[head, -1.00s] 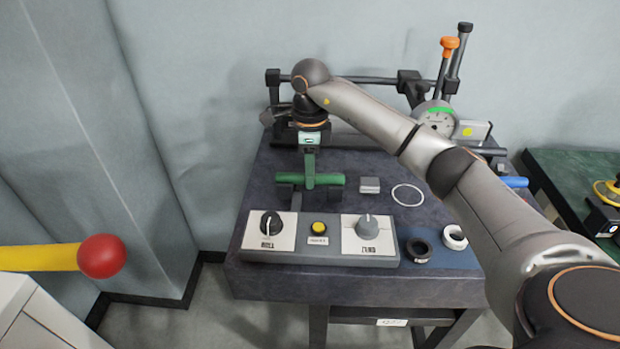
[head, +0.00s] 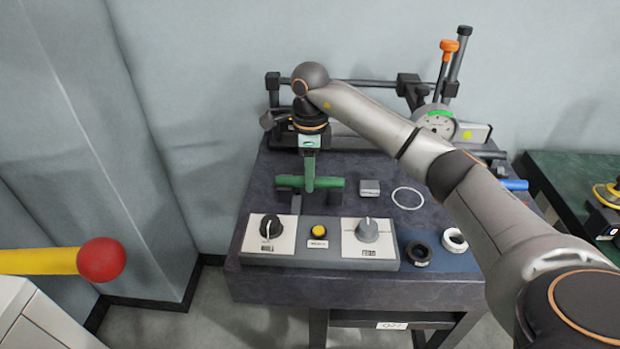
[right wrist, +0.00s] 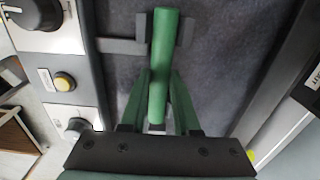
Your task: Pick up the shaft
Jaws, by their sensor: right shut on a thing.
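The shaft (head: 331,183) is a green cylinder lying level, left to right, behind the control panel in the head view. My right gripper (head: 310,183) reaches down over its middle, with its green fingers shut on it. In the right wrist view, the shaft (right wrist: 163,45) runs between the two fingers (right wrist: 160,100), one on each side. Dark supports (right wrist: 185,32) show beside the shaft's far end; I cannot tell whether it still touches them. My left gripper is not in view.
The control panel (head: 318,255) has two knobs and a yellow button. A grey block (head: 369,188), a white ring (head: 407,197), a black ring (head: 418,252) and a small white ring (head: 454,239) lie to the right. A dial gauge (head: 437,121) stands behind. A red ball (head: 101,260) on a yellow bar is at left.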

